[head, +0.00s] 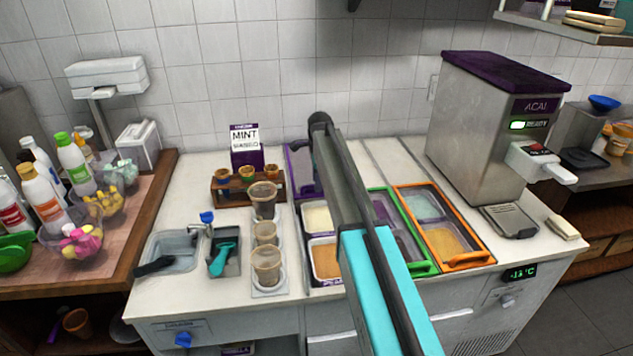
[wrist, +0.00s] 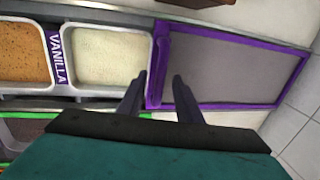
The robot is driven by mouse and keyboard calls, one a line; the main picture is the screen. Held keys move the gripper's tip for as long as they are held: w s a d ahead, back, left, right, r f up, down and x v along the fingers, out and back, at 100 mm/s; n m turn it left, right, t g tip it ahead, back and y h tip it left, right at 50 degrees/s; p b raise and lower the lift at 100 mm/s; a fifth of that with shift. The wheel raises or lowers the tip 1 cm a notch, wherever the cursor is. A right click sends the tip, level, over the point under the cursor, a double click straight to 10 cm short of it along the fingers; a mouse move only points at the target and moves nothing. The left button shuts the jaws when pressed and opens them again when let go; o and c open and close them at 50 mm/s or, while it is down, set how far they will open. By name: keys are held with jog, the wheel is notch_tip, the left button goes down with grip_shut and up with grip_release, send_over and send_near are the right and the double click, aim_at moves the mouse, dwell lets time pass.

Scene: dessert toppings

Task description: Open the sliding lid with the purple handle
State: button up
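The sliding lid (wrist: 235,70) is a grey panel in a purple frame, at the right of the wrist view. Its purple handle (wrist: 158,60) is a raised bar along the lid's left edge there, beside the white vanilla tub (wrist: 108,57). In the head view the lid (head: 301,172) lies at the back of the counter, partly hidden by my arm. My gripper (wrist: 159,77) is open, with one finger on each side of the handle's near end in the wrist view. I cannot tell whether they touch it. In the head view my gripper (head: 320,120) is seen mostly from behind.
A brown topping tub (wrist: 24,55) sits beyond the vanilla. Green-framed (head: 424,268) and orange-framed (head: 468,259) lids lie to the right. Cups (head: 266,232) and a wooden rack (head: 232,192) stand left. The acai machine (head: 480,125) stands right; a tiled wall is behind.

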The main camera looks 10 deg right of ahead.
notch_tip(320, 180, up, 13)
jog(key=s+b, duration=0.2)
jog(key=b, duration=0.1)
jog(key=shift+s+r, duration=0.15)
jog(key=shift+s, duration=0.2)
dwell(0.5)
